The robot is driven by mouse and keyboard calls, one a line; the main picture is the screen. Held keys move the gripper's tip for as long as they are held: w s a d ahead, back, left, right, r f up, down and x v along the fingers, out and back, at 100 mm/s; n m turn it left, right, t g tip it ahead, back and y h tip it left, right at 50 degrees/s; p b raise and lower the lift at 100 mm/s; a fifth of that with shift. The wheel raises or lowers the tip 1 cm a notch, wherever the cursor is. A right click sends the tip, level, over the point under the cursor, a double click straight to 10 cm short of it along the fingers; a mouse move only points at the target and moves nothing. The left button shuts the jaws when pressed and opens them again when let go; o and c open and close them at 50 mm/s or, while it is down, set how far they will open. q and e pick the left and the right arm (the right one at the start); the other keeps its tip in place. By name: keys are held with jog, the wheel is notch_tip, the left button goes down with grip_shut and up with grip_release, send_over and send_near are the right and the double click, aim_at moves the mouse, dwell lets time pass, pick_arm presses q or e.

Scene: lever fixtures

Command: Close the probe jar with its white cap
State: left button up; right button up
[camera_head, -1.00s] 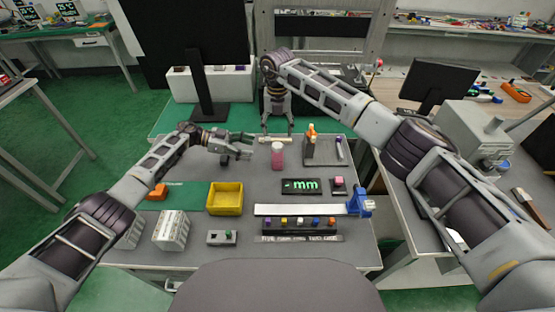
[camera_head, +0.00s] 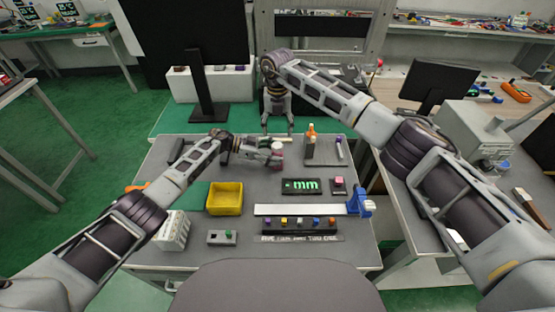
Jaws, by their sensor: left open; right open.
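The pink jar (camera_head: 278,148) stands upright toward the back middle of the grey table. Its top looks pale; whether that is the white cap or an open rim is too small to tell. My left gripper (camera_head: 272,153) reaches in from the left, its open fingers at the jar and partly covering it. I cannot tell whether they touch it. My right gripper (camera_head: 278,126) points down behind the jar, open, above a small pale object (camera_head: 284,139) lying on the table. I cannot tell what that object is.
To the right of the jar is a stand (camera_head: 322,153) with an orange-topped bottle (camera_head: 311,133). In front are a display reading "mm" (camera_head: 300,186), a yellow bin (camera_head: 225,198) and a blue vise (camera_head: 361,202). A black monitor (camera_head: 207,110) stands behind on the left.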

pick_arm(q)
jog(key=shift+d+f, duration=0.1)
jog(key=shift+d, duration=0.35)
jog(key=c, duration=1.4)
grip_shut()
pick_arm(e)
jog(key=o, duration=0.6)
jog(key=shift+c, duration=0.2)
notch_tip(320, 180, up, 12)
